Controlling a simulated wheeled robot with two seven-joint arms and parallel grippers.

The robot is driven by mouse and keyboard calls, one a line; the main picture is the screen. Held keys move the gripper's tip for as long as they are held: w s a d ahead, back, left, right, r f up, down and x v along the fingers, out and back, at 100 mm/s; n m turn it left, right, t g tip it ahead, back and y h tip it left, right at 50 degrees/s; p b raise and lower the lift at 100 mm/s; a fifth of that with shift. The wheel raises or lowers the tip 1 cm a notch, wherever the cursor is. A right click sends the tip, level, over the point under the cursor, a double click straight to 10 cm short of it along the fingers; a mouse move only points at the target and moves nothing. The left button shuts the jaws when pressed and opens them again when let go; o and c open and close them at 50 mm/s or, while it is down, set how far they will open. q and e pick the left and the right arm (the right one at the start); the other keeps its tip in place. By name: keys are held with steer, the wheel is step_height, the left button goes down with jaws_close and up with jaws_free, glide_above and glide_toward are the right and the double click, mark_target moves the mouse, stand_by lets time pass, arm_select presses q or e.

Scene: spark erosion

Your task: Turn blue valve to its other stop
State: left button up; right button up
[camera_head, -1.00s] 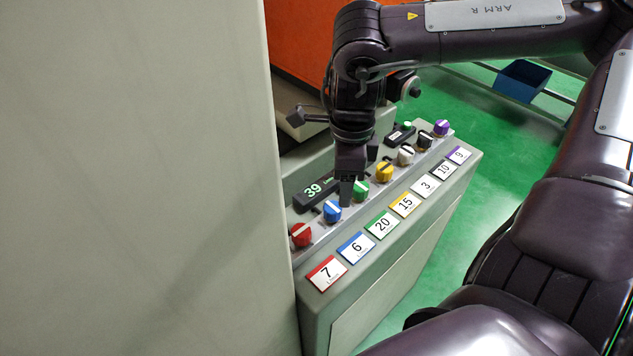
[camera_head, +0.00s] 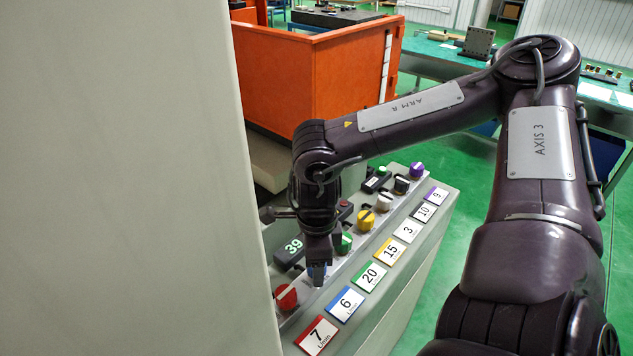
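The blue valve (camera_head: 313,272) is a small blue knob on the sloped valve panel, second from the near end, behind the blue-edged label reading 6 (camera_head: 346,304). My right gripper (camera_head: 319,268) points down at the blue valve and covers most of it. Its fingers are at the knob, but I cannot tell whether they are closed on it. The knob's pointer line is hidden, so its angle does not show. My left gripper is not in view.
A red valve (camera_head: 286,297) sits close on the near side and a green valve (camera_head: 344,243) close on the far side. Yellow, white, black and purple valves follow. A display (camera_head: 290,250) reads 39. A large pale wall (camera_head: 120,180) fills the left.

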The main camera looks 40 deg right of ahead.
steer(key=shift+s, duration=0.1)
steer(key=c, duration=1)
steer(key=shift+f+m+b, duration=0.2)
steer(key=shift+m+b, duration=1.1)
steer(key=shift+b, duration=0.2)
steer(key=m+b, duration=0.3)
steer(key=shift+m, duration=0.3)
steer(key=m+b, duration=0.2)
steer(key=shift+m, duration=0.3)
steer(key=m+b, duration=0.2)
steer(key=m, duration=0.1)
steer(key=shift+r+m, duration=0.1)
steer(key=shift+m, duration=0.2)
steer(key=m+b, duration=0.1)
steer(key=m, duration=0.2)
arm_select(q)
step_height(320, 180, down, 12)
steer(key=b, duration=0.1)
arm_select(e)
steer(key=shift+r+m, duration=0.15)
steer(key=shift+m, duration=1.45)
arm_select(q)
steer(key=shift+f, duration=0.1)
